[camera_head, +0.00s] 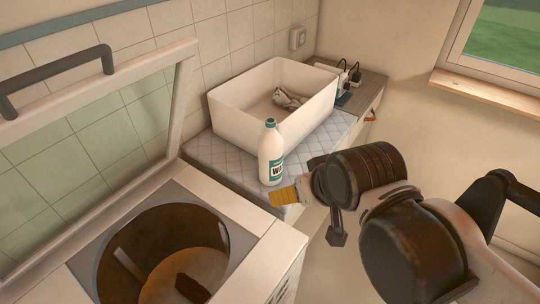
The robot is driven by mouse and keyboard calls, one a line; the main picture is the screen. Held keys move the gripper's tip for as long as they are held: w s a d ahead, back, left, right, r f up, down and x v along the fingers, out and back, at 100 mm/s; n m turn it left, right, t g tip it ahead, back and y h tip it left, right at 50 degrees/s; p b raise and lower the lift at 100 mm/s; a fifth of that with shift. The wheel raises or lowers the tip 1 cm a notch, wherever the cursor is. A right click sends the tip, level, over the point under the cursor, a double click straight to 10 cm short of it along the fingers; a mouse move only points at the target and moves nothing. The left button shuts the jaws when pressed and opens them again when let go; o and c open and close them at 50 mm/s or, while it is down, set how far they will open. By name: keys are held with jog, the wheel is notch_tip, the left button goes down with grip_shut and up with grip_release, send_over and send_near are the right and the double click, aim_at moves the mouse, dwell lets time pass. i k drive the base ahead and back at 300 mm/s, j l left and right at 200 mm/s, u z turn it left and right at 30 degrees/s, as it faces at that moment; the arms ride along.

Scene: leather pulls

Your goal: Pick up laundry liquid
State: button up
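The laundry liquid (271,150) is a white bottle with a teal cap and a label with dark letters. It stands upright on a quilted mat (215,157), near the mat's front edge. My gripper (290,194) reaches in from the right, and a yellow ribbed part at its end is just below and in front of the bottle's base in the picture. I cannot tell whether it touches the bottle. The angle does not show clearly how far apart the fingers are.
A white basin (230,118) with a crumpled grey cloth (288,99) inside stands behind the bottle. An open top-loading washer (262,258) is at lower left, its lid raised at left.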

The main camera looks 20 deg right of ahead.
aim_at(270, 143)
jog(key=u, duration=1.45)
jog(key=k+l, duration=0.1)
jog(key=l, duration=0.35)
jog(key=k+l+z, duration=0.1)
jog(key=l, duration=0.3)
jog(key=k+l, duration=0.1)
jog(key=l, duration=0.35)
jog(key=k+l+z, duration=0.1)
jog(key=l, duration=0.35)
